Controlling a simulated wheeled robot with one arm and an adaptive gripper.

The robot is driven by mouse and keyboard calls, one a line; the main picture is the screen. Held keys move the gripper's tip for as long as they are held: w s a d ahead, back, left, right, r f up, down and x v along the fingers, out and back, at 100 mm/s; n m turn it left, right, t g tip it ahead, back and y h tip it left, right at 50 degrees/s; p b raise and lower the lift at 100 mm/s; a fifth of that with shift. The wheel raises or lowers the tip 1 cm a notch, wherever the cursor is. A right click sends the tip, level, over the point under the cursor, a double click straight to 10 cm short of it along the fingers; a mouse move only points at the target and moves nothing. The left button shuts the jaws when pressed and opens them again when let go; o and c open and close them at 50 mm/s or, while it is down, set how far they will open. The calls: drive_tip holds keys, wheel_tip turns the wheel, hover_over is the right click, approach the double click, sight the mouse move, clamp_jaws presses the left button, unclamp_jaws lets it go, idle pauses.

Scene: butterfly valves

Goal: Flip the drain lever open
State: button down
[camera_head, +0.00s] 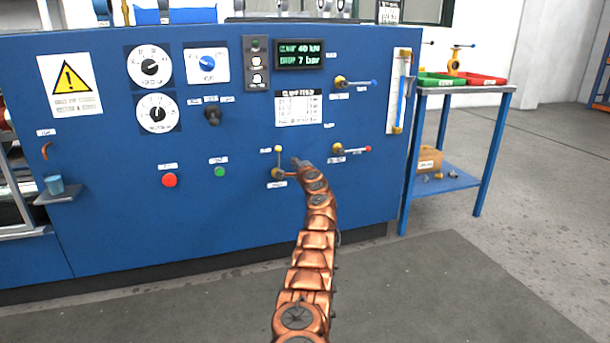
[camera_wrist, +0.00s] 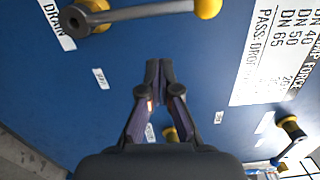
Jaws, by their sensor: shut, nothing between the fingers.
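The drain lever (camera_head: 279,161) is on the blue panel in the head view, its handle standing upright with a yellow knob on top and a brass pivot below. In the wrist view the drain lever (camera_wrist: 145,13) crosses the top edge, beside a white label reading DRAIN (camera_wrist: 52,20). My gripper (camera_head: 297,161) is just right of the lever in the head view. In the wrist view my gripper (camera_wrist: 158,68) has its fingertips together and empty, apart from the lever in the picture. The depth gap to the panel is hard to judge.
A red button (camera_head: 169,180) and green button (camera_head: 219,172) are left. A side table (camera_head: 465,89) with green and red trays stands at right.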

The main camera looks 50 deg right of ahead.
drive_tip(key=d+b+v, duration=0.1)
drive_tip(key=b+v, duration=0.3)
drive_tip(key=v, duration=0.4)
drive_tip(key=shift+s+r+b, duration=0.35)
drive_tip(key=shift+s+r, duration=0.1)
drive_tip(key=shift+s, duration=0.15)
idle(0.4)
drive_tip(key=shift+s+a+f, duration=0.1)
drive_tip(key=shift+s+a, duration=0.15)
drive_tip(key=shift+a, duration=0.05)
drive_tip(key=shift+a+f, duration=0.25)
drive_tip(key=shift+a, duration=0.05)
drive_tip(key=shift+a, duration=0.2)
idle(0.6)
